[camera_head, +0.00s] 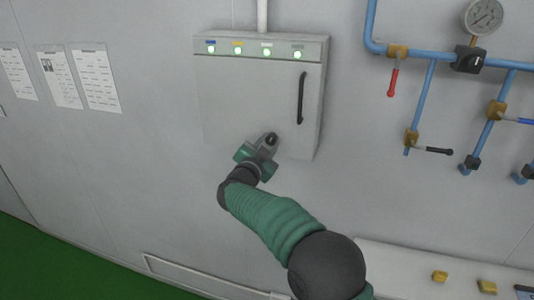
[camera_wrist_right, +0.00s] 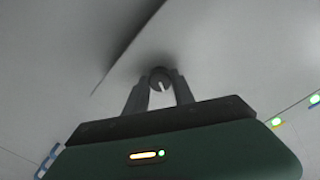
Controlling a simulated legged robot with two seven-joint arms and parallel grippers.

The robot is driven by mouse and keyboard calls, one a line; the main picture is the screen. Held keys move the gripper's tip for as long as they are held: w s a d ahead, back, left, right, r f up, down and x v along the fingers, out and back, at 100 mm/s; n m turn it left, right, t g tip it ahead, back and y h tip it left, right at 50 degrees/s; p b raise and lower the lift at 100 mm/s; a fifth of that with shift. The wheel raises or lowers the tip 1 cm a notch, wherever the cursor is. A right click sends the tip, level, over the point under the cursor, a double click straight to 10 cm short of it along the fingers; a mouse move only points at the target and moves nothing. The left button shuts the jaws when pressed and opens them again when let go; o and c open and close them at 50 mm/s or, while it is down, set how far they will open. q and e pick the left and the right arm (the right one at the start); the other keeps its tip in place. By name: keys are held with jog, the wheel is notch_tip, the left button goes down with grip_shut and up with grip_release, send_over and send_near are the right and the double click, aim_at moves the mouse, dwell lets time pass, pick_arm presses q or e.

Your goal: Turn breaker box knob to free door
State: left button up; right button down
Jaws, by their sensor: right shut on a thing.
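The grey breaker box (camera_head: 235,105) hangs on the wall in the head view, its door looking closed. A black vertical handle (camera_head: 301,98) is on the right of the door. The small dark round knob (camera_wrist_right: 160,81) shows in the right wrist view with a pale line on its face. My right gripper (camera_head: 269,142) is at the lower part of the door, and its two fingers (camera_wrist_right: 160,88) are shut on the knob, one on each side. In the head view the gripper mostly hides the knob. My left gripper is not in view.
Several green lights (camera_head: 238,50) line the top of the box. Blue pipes (camera_head: 422,100) with valve levers and a gauge (camera_head: 483,16) are on the wall to the right. Paper sheets (camera_head: 97,78) hang at left. A pale panel (camera_head: 430,268) with yellow parts is at lower right.

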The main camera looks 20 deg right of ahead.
jog(key=m+b, duration=0.3)
jog(key=shift+d+m, duration=0.1)
jog(key=shift+m, duration=0.2)
jog(key=shift+r+m+b, duration=0.15)
jog(key=shift+m+b, duration=1.3)
jog(key=shift+m, duration=0.25)
jog(key=c, duration=1.3)
grip_release()
jog(key=shift+o, duration=1.2)
jog(key=shift+w, duration=0.1)
